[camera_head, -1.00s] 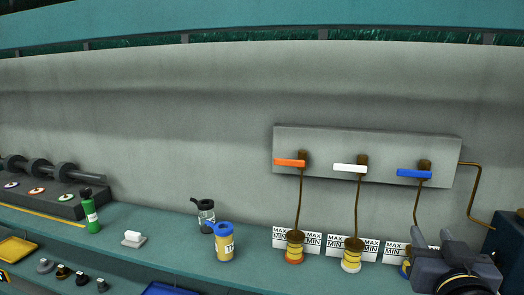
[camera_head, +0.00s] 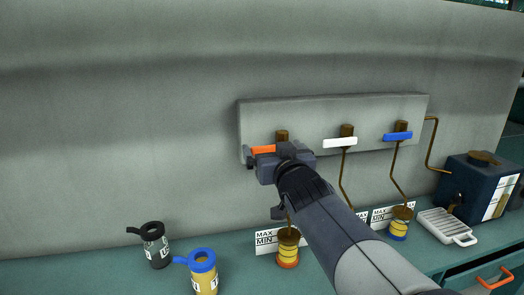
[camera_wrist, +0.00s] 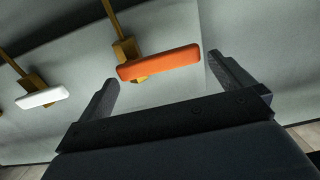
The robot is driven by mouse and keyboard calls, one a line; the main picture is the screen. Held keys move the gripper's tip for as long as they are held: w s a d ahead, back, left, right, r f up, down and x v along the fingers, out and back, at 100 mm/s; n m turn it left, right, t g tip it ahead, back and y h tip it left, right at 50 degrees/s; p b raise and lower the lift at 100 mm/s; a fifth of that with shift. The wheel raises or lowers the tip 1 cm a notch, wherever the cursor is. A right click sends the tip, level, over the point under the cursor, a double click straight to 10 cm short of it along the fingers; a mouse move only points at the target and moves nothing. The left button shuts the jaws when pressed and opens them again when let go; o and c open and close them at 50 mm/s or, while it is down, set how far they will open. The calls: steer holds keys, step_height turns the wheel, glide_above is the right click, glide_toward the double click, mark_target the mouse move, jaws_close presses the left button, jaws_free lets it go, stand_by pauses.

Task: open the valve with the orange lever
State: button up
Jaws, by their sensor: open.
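The orange lever (camera_head: 263,149) sits on the leftmost brass valve (camera_head: 282,135) of the grey wall panel and points left. In the wrist view the orange lever (camera_wrist: 158,63) lies between the tips of my gripper's two open fingers (camera_wrist: 162,84), with gaps on both sides. My gripper (camera_head: 262,158) is at the lever in the head view and covers part of the valve and its pipe. I cannot tell whether a finger touches the lever. The gripper holds nothing.
A white lever (camera_head: 340,142) and a blue lever (camera_head: 398,136) are on the same panel (camera_head: 315,109) to the right. Pots with MAX/MIN cards stand below. A black-lidded jar (camera_head: 155,245) and a blue-lidded jar (camera_head: 203,270) stand on the bench at left. A dark blue box (camera_head: 480,180) is at right.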

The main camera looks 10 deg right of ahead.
steer(key=shift+w, duration=0.55)
steer(key=shift+c, duration=0.2)
steer(key=c, duration=1.1)
